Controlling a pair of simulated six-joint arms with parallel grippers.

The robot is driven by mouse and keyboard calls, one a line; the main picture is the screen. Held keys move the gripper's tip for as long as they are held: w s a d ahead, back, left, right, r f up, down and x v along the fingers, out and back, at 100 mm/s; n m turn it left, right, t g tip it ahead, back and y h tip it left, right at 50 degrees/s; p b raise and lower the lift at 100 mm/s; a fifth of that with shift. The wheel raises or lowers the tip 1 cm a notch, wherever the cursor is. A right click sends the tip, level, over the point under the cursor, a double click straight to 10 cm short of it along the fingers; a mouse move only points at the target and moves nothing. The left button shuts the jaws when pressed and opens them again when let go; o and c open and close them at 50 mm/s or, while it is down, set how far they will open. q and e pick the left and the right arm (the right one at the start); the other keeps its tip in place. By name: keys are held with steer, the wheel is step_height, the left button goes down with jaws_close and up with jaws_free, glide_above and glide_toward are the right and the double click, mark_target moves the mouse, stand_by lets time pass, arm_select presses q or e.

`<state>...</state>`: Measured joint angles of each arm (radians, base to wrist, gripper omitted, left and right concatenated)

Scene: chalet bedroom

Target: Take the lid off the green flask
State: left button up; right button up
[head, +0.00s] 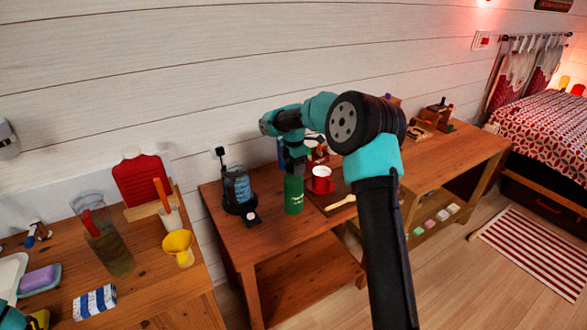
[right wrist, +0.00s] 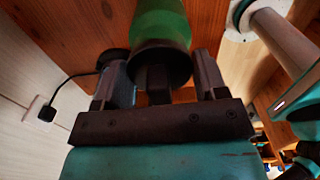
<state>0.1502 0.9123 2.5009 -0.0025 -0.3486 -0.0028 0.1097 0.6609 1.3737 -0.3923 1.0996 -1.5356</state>
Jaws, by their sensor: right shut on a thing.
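The green flask (head: 293,196) stands upright on the wooden table, right of the blue kettle. Its dark lid (right wrist: 160,62) shows in the right wrist view against the green body (right wrist: 160,20), and I see no gap between them. My right gripper (head: 294,163) points down from above the flask, shut on the lid. In the right wrist view its fingers (right wrist: 158,82) lie on both sides of the lid. In the head view the fingers and arm hide much of the lid. Only a teal piece of my left arm shows at the bottom left corner; its gripper is out of view.
A dark blue kettle (head: 238,188) stands left of the flask. A red cup (head: 321,178) and a wooden spoon (head: 342,202) are close on its right. A yellow funnel (head: 178,245) and a tall clear jug (head: 108,250) stand on the left table. The table front before the flask is clear.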

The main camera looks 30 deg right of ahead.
steer(key=c, duration=0.3)
steer(key=shift+r, duration=1.75)
steer(key=s+a, duration=0.2)
steer(key=s, duration=0.2)
steer(key=s+a+r, duration=0.1)
steer(key=s+a, duration=0.2)
steer(key=s, duration=0.2)
steer(key=s+a, duration=0.3)
steer(key=s, duration=0.1)
steer(key=shift+s+a+r, duration=0.2)
steer(key=shift+s+r, duration=0.05)
steer(key=shift+s, duration=0.1)
